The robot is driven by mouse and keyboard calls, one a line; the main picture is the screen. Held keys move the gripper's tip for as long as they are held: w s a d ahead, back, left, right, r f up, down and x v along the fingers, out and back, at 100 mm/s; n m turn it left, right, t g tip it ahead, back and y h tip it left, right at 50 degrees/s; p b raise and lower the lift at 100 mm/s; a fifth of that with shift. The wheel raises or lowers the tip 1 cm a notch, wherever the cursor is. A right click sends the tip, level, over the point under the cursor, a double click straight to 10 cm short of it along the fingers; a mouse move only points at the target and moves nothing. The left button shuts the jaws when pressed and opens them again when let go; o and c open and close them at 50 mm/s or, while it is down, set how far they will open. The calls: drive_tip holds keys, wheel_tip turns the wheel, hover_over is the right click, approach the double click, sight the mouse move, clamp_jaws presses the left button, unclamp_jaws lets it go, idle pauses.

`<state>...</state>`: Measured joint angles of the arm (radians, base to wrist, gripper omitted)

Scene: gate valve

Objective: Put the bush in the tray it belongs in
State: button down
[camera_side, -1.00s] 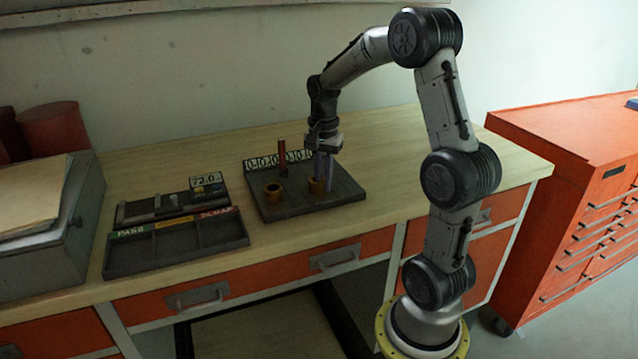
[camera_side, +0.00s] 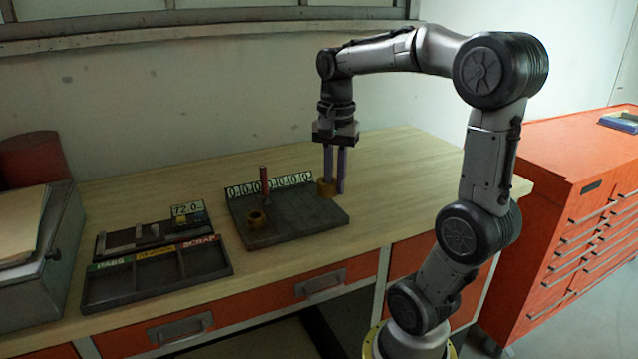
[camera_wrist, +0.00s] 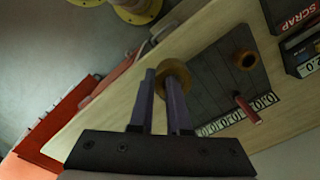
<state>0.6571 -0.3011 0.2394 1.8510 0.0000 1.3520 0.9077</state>
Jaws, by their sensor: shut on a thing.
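My gripper (camera_side: 335,188) points down and is shut on a brass-coloured ring bush (camera_side: 326,187) at its fingertips. The bush seems to be held above the right part of the dark board; the wrist view also shows this bush (camera_wrist: 175,76) at the fingertips. A second bush (camera_side: 256,219) stands on the board, left of my gripper. The dark three-compartment tray (camera_side: 160,287) lies at the left, with a green PASS label, a yellow label too small to read and a red SCRAP label. Its compartments look empty.
The dark board (camera_side: 300,222) carries a red upright pin (camera_side: 264,186) and a row of number plates (camera_side: 270,184). A gauge fixture (camera_side: 150,236) with a 72.0 display stands behind the tray. A grey box (camera_side: 30,245) is at far left. The bench's right part is clear.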

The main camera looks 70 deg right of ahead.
wheel_tip(320, 180, up, 3)
drive_tip(key=m, duration=0.3)
drive_tip(key=n, duration=0.3)
hover_over(117, 291)
drive_tip(key=f, duration=0.8)
drive_tip(key=s+f, duration=0.1)
drive_tip(key=f, duration=0.3)
drive_tip(key=shift+d+f, duration=0.15)
drive_tip(key=shift+f, duration=0.05)
drive_tip(key=shift+w+f, duration=0.55)
drive_tip(key=shift+f, duration=1.5)
drive_tip(key=shift+f, duration=0.15)
